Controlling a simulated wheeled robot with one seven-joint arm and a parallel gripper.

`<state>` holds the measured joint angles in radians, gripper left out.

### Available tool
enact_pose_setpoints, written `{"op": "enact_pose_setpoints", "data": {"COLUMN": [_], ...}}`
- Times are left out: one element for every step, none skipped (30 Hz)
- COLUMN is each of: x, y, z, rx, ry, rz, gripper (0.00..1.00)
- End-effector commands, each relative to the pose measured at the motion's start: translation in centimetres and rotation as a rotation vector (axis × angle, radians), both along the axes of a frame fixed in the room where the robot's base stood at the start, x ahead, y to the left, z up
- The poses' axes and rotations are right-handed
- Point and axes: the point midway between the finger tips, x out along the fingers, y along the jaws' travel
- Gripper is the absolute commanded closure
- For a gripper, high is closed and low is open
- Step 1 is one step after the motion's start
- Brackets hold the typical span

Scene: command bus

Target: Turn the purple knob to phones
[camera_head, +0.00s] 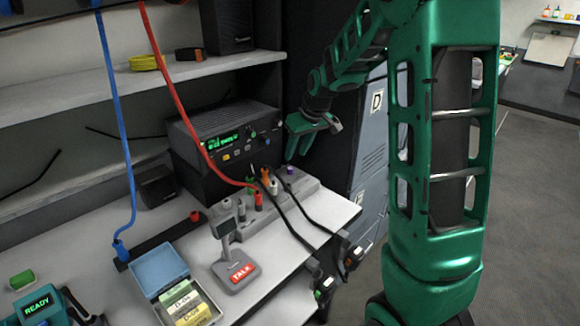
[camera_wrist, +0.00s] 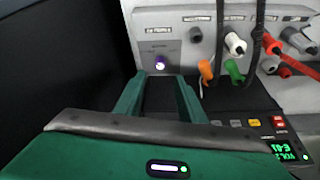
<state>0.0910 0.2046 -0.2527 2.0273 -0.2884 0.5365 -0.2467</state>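The purple knob (camera_wrist: 160,62) sits on a light grey panel, with small labels above it that I cannot read. In the head view it is a small purple spot (camera_head: 290,171) at the right end of the grey connector box (camera_head: 310,186). My gripper (camera_wrist: 160,80) is open, its two green fingers apart and empty, just short of the knob and roughly in line with it. In the head view my gripper (camera_head: 302,150) hangs above the box's right end, next to the radio. Which setting the knob points to is too small to tell.
Left of the knob in the head view, orange (camera_head: 265,175), white (camera_head: 274,188) and red (camera_head: 258,202) plugs stand on the box. The black radio (camera_head: 230,140) is behind it. A talk microphone (camera_head: 235,270) and blue card box (camera_head: 160,268) stand in front. A dark cabinet is at right.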

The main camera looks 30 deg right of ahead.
Motion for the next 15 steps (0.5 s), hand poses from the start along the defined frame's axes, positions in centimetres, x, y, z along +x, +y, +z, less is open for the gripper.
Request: {"op": "enact_pose_setpoints", "data": {"x": [0.3, 0.5, 0.8, 1.0, 1.2, 1.5, 1.6, 1.8, 2.0, 2.1, 2.3, 2.4, 2.5, 2.6, 2.7], "y": [0.1, 0.1, 0.2, 0.2, 0.3, 0.3, 0.3, 0.4, 0.4, 0.4, 0.4, 0.5, 0.5, 0.5, 0.5], "z": [-1.0, -1.5, -2.2, -2.7, -3.2, -3.8, -4.3, -4.7, -5.1, -5.5, -5.8, -6.1, -6.4, -6.6, -6.8], "rx": [0.000, 0.000, 0.000, 0.000, 0.000, 0.000, 0.000, 0.000, 0.000, 0.000, 0.000, 0.000, 0.000, -0.001, -0.001], "ry": [0.004, 0.005, 0.004, 0.004, 0.004, 0.003, 0.004, 0.004, 0.003, 0.003, 0.003, 0.002, 0.001, 0.001, 0.001], "rz": [0.001, 0.001, 0.001, 0.001, 0.001, 0.000, 0.001, 0.000, 0.000, -0.001, -0.001, -0.001, -0.001, -0.001, -0.001], "gripper": [0.63, 0.63, 0.63, 0.63, 0.63, 0.63, 0.63, 0.63, 0.63, 0.63, 0.63, 0.63, 0.63, 0.63, 0.63]}}
